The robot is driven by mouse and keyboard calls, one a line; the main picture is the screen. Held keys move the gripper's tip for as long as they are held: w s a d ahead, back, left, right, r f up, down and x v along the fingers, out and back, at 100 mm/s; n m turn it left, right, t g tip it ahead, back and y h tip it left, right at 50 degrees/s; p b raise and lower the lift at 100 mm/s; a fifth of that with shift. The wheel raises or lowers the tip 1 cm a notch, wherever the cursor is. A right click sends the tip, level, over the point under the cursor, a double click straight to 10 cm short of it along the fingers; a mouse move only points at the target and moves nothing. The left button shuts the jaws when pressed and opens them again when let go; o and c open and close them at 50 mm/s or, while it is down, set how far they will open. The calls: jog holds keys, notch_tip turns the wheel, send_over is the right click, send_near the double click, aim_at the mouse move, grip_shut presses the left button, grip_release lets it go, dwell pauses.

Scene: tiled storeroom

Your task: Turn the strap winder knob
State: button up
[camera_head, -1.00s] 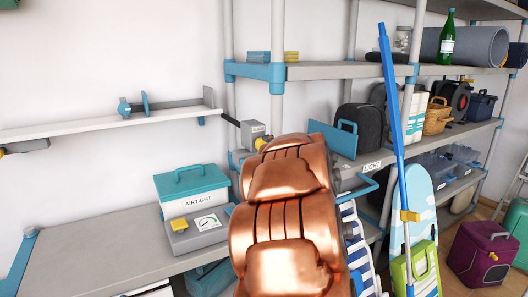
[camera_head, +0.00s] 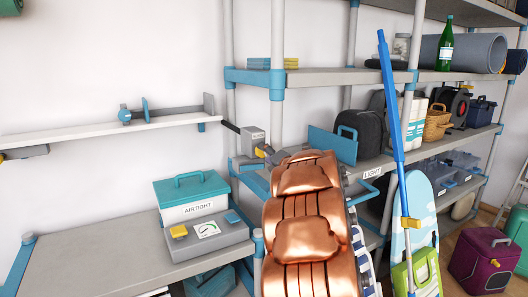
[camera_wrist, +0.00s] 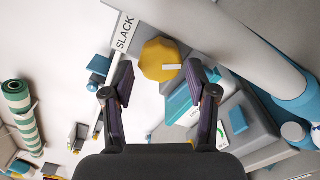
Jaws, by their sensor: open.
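The strap winder is a small grey box (camera_head: 253,136) at the post below the shelf, left of my copper arm in the head view. Its yellow knob (camera_head: 260,152) shows just under it. In the wrist view the knob (camera_wrist: 160,60) is large and faceted, with a white mark on its face. The label SLACK (camera_wrist: 125,32) is beside it. My gripper (camera_wrist: 158,73) is open, its two dark fingers apart on either side of the knob's lower part in the picture. I cannot tell whether they touch it. In the head view my fingers are not clear.
A teal-lidded AIRTIGHT box (camera_head: 192,196) and a grey gauge box (camera_head: 208,236) stand on the lower grey shelf (camera_head: 90,262). A post (camera_head: 277,105) rises close to the winder. A blue pole (camera_head: 391,110) stands to the right of my arm.

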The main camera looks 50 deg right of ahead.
jog(key=shift+x, duration=1.15)
jog(key=shift+c, duration=0.3)
jog(key=c, duration=0.8)
jog(key=shift+m+p, duration=0.3)
jog(key=shift+p, duration=0.05)
jog(key=shift+m+p, duration=3.1)
jog(key=shift+m, duration=2.8)
